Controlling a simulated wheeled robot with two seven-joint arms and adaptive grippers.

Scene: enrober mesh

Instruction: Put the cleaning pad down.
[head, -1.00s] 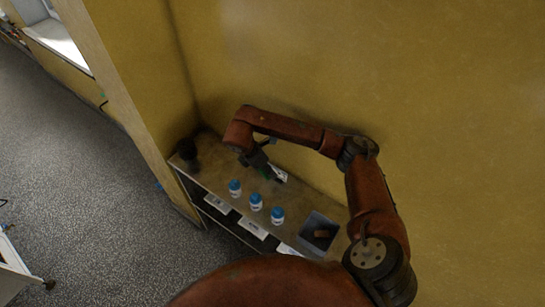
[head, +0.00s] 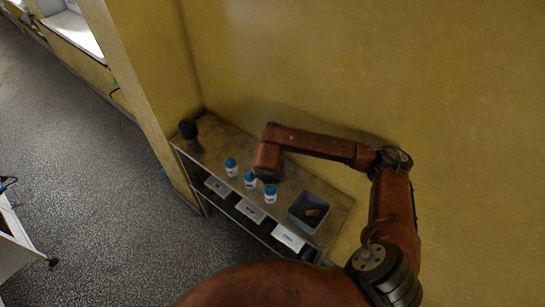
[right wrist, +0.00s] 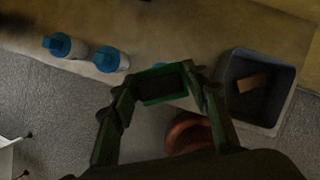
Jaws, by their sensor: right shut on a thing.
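My right gripper (right wrist: 162,84) is shut on a dark block with green edges (right wrist: 165,88), seen in the right wrist view; it appears to be the cleaning pad. The pad is held between the two green fingers, in front of the shelf edge in that view. Whether it touches anything cannot be told. In the head view my right arm reaches in from the right over the shelf top (head: 226,143), and its gripper and the pad are hidden below the wrist. My left gripper is not in view.
Several white bottles with blue caps (head: 250,180) stand in a row on the shelf. A grey bin (head: 292,211) with a brown block (head: 312,212) inside stands to their right. A dark container (head: 188,130) is at the far left end.

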